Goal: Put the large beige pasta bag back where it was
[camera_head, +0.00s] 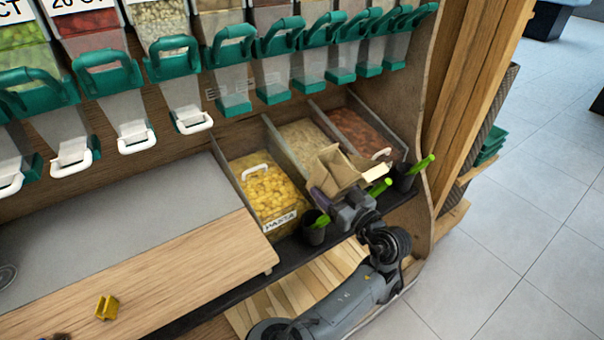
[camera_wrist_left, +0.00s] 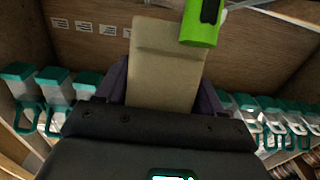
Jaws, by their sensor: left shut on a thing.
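The beige pasta bag (camera_head: 336,172) is a folded paper-like bag, held up over the front of the bins at the right. My left gripper (camera_head: 338,193) is shut on it from below. In the left wrist view the bag (camera_wrist_left: 165,75) stands between the purple fingers (camera_wrist_left: 166,88) of the gripper, with its flat side facing the camera. A green handle (camera_wrist_left: 203,22) shows close beside its top there. In the head view the bag and gripper hide part of the middle and right bins. My right gripper is not in view.
A bin of yellow pasta (camera_head: 262,190) stands left of a pale-filled bin (camera_head: 300,140) and a reddish-brown one (camera_head: 352,130). Dark cups with green-handled scoops stand in front, left (camera_head: 314,234) and right (camera_head: 404,178). Dispensers (camera_head: 232,75) hang above. The wooden counter (camera_head: 190,270) is mostly clear.

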